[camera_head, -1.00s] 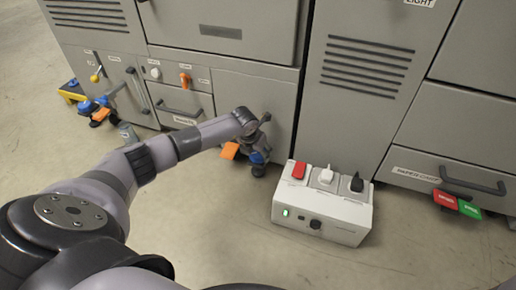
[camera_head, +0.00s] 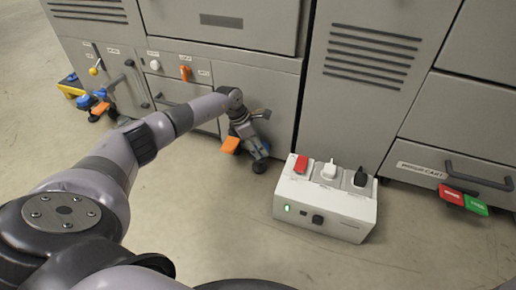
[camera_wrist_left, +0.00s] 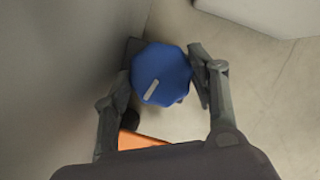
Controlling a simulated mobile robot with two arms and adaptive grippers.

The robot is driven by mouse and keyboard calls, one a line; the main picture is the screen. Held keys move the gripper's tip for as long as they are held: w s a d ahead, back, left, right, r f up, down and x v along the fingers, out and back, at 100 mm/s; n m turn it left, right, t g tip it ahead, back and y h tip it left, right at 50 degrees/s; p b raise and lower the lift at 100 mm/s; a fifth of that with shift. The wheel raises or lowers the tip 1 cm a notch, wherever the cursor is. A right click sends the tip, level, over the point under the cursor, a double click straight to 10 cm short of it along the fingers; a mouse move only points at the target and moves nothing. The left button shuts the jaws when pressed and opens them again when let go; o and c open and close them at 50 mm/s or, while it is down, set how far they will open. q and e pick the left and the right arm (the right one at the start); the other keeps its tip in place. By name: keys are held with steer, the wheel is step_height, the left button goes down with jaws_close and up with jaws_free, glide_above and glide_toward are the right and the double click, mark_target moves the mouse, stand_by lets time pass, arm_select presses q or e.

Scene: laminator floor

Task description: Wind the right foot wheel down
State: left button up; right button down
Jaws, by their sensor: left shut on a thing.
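The right foot wheel (camera_wrist_left: 162,76) is a blue knob with a pale line on its top, seen from above in the left wrist view. My left gripper (camera_wrist_left: 165,82) is shut on it, one finger on each side. In the head view my left gripper (camera_head: 250,138) reaches down at the lower front of the grey cabinet and mostly hides the wheel. An orange tab (camera_head: 230,145) sticks out just left of it; it also shows in the left wrist view (camera_wrist_left: 138,141). My right gripper is not in view.
Another blue wheel (camera_head: 86,102) and orange tab (camera_head: 100,108) are at the far left. Open floor lies in front.

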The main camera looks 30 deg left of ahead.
arm_select(q)
steer(key=shift+a+f+m+g+b, duration=0.1)
steer(key=shift+m+g+b, duration=0.4)
steer(key=shift+m+b, duration=0.7)
steer(key=shift+m, duration=0.3)
steer(key=o, duration=1.2)
steer(key=shift+w+h, duration=0.1)
steer(key=shift+h, duration=0.2)
steer(key=shift+c, duration=0.2)
